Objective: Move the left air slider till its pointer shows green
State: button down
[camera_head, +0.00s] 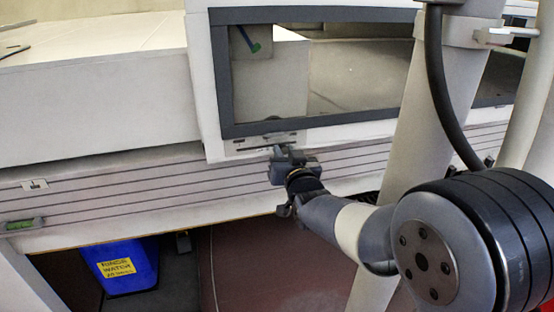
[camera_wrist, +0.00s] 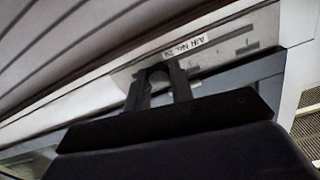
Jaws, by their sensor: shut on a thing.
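A pale air slider plate (camera_head: 262,141) with a dark slot sits under the dark-framed window. In the wrist view the plate (camera_wrist: 223,43) carries a label reading "AIR No." and a last character too blurred to read. My gripper (camera_head: 283,155) is at this plate; in the wrist view its fingers (camera_wrist: 158,76) are closed around a small dark knob (camera_wrist: 157,69), mostly hidden between them. Behind the window, a grey panel (camera_head: 240,42) shows a blue-green mark (camera_head: 255,47); I cannot tell whether it is the pointer.
The window frame (camera_head: 222,85) is just above my gripper. A grooved pale panel (camera_head: 120,195) runs along the front below. A blue bin (camera_head: 120,266) with a yellow "RINSE WATER" label stands beneath. A small level-like green strip (camera_head: 22,225) is at far left.

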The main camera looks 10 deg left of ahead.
jog(key=c, duration=1.2)
grip_release()
jog(key=shift+c, duration=0.2)
jog(key=v, duration=1.1)
jog(key=shift+w, duration=0.15)
jog(key=x, duration=1.1)
jog(key=shift+s+a+p, duration=0.4)
jog(key=shift+a+p, duration=0.1)
jog(key=shift+a, duration=0.1)
